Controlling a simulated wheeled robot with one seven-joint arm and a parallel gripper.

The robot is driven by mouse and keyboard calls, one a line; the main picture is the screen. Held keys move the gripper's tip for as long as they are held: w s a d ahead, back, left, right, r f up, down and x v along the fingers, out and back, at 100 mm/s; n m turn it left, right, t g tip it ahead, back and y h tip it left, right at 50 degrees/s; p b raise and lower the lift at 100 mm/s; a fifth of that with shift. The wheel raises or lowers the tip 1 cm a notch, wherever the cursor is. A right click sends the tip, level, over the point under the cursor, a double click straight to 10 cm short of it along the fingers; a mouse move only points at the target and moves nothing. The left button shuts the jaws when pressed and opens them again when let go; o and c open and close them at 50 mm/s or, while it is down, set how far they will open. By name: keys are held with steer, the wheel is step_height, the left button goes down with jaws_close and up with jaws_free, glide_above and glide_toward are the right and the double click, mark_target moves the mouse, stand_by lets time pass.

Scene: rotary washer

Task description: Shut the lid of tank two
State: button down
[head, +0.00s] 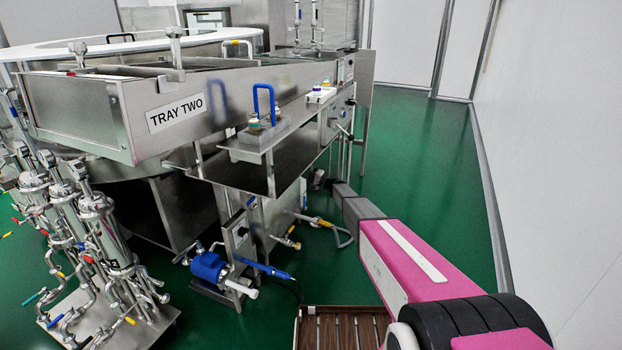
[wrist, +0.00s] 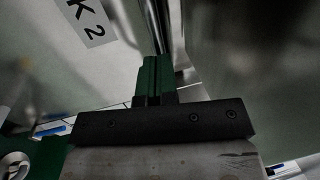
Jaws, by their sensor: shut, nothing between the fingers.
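In the wrist view, a white label (wrist: 88,20) ending in "K 2" sits on a pale grey metal panel (wrist: 50,75), likely part of tank two. A grey surface (wrist: 245,60) stands close on the right. I cannot tell whether either surface is the lid. My gripper (wrist: 156,62), with green fingers, is shut and empty, its tips near the gap between the two surfaces. I cannot tell whether they touch. In the head view, my pink arm reaches forward to the washer's low right side; the tank's lid is not clearly seen there.
The steel washer tray (head: 70,110) with its "TRAY TWO" label (head: 175,113) overhangs at left. A shelf (head: 262,135) with a blue handle sits above my arm's far end. A blue pump (head: 208,268) and pipes stand below. The green floor (head: 425,165) at right is clear up to the wall.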

steer(key=shift+a, duration=0.25)
steer(key=shift+f+x, duration=0.2)
steer(key=shift+x, duration=0.8)
steer(key=shift+f+x, duration=0.2)
steer(key=shift+x, duration=0.75)
steer(key=shift+w+a, duration=0.15)
steer(key=shift+w, duration=0.1)
